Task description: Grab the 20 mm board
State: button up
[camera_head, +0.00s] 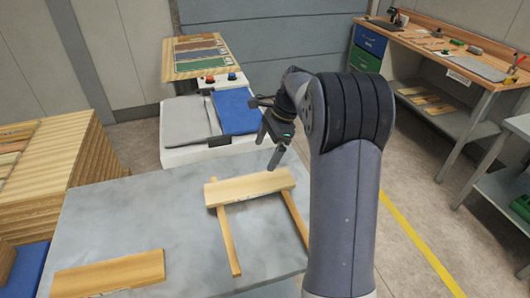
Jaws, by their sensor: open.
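One wooden board (250,187) lies across two thin wooden strips (228,240) on the grey table (150,215). A second wooden board (108,274) lies flat at the table's front left. I cannot tell from this view which of them is 20 mm thick. My gripper (268,149) is above and behind the board on the strips, apart from it. Its fingers point down, and it is open and empty. My arm hides part of the table's right side.
A tall stack of boards (60,165) stands left of the table. Behind is a white machine (180,150) with a blue panel (236,112) and a sample board (200,52) above it. A workbench (450,60) stands at the back right. The table's middle left is clear.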

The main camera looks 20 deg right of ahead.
aim_at(98, 279)
jog(key=u, duration=1.6)
